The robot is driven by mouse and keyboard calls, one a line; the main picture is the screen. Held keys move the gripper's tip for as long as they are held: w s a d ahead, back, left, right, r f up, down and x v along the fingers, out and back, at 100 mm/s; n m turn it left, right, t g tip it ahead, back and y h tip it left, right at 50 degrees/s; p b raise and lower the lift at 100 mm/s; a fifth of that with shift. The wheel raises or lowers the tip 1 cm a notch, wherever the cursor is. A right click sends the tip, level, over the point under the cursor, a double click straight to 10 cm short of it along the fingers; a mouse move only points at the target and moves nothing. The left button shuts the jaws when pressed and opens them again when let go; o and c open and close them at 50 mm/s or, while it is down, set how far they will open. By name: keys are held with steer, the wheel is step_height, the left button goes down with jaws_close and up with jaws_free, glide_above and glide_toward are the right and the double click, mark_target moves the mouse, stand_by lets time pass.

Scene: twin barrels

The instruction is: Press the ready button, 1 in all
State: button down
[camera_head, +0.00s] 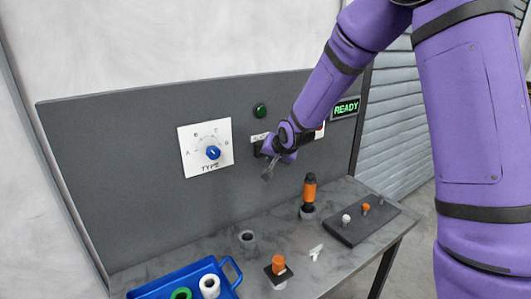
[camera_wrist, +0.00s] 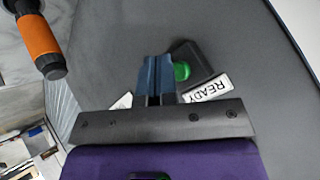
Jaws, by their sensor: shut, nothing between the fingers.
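The ready button is a green button (camera_wrist: 182,71) on a dark box (camera_wrist: 190,60), with a white READY label (camera_wrist: 207,88) beside it in the wrist view. In the head view the button itself is hidden by my gripper; only a white label (camera_head: 258,138) and a bit of the dark box show. My gripper (camera_head: 267,174) is in front of the grey panel (camera_head: 120,150), its fingers together and empty. In the wrist view the shut fingertips (camera_wrist: 155,60) appear just left of the button; I cannot tell whether they touch it.
An orange-black tool (camera_head: 309,192) stands on the table below my gripper. A blue tray (camera_head: 165,289) is front left.

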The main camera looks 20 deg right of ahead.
steer(key=shift+w, duration=0.1)
stand_by(0.7)
steer(key=shift+w+a, duration=0.15)
steer(key=shift+w, duration=0.15)
steer(key=shift+w+a, duration=0.15)
steer(key=shift+w, duration=0.35)
stand_by(0.9)
steer(key=shift+s, duration=0.15)
steer(key=shift+s+d, duration=0.3)
steer(key=shift+s, duration=0.45)
steer(key=shift+s+d, duration=0.25)
steer(key=shift+s, duration=0.55)
steer(key=shift+s+d, duration=0.25)
steer(key=shift+s, duration=0.55)
steer(key=shift+s+d, duration=0.25)
steer(key=shift+s, duration=0.55)
